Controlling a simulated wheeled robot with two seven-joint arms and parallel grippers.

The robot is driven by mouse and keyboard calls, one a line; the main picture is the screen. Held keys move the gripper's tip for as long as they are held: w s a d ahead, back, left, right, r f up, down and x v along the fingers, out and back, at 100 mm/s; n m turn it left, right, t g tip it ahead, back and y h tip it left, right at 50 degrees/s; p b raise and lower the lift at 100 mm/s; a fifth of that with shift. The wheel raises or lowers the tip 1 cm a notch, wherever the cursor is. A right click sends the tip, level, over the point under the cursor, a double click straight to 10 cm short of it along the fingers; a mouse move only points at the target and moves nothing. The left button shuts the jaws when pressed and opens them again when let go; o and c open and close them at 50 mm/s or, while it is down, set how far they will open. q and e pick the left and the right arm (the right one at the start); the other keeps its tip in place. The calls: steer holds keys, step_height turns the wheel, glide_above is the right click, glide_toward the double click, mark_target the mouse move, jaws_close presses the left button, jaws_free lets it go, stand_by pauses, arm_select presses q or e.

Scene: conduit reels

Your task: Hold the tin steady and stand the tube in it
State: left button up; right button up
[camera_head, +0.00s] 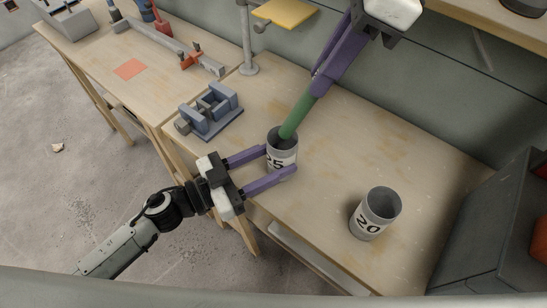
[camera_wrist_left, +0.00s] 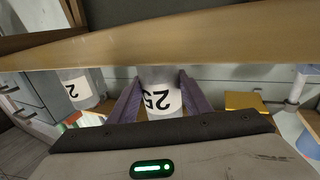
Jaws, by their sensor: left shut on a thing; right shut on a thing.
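The grey tin with the label 25 (camera_head: 283,153) stands on the wooden bench; it also shows in the left wrist view (camera_wrist_left: 160,78). My left gripper (camera_head: 281,162) is shut on this tin, with one purple finger on each side of it. My right gripper (camera_head: 318,88) is shut on the upper end of the green tube (camera_head: 298,114). The tube is tilted, its lower end at the tin's mouth. I cannot tell how far the end reaches inside, as the near part of the rim and the tube hide the interior.
A second grey tin, labelled 20 (camera_head: 369,222), stands apart to the right. A blue-grey vise (camera_head: 213,112) sits left of the held tin. A metal post (camera_head: 247,45) and a yellow plate (camera_head: 286,12) are behind. A dark cabinet (camera_head: 490,235) borders the bench at right.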

arm_select(q)
steer(key=shift+s+a, duration=0.1)
steer(key=shift+a, duration=0.15)
arm_select(e)
steer(key=shift+s+a+f, duration=0.1)
steer(key=shift+a+f, duration=0.05)
steer(key=shift+f, duration=1.05)
steer(key=shift+s+a+f, duration=0.1)
steer(key=shift+a+f, duration=0.05)
steer(key=shift+f, duration=1)
arm_select(q)
steer(key=shift+f, duration=0.1)
arm_select(e)
steer(key=o, duration=1)
steer(key=shift+f, duration=0.1)
steer(key=shift+c, duration=0.2)
arm_select(q)
steer(key=shift+d, duration=0.25)
arm_select(e)
steer(key=v, duration=0.9)
steer(key=shift+a, duration=0.3)
arm_select(q)
steer(key=o, duration=1.1)
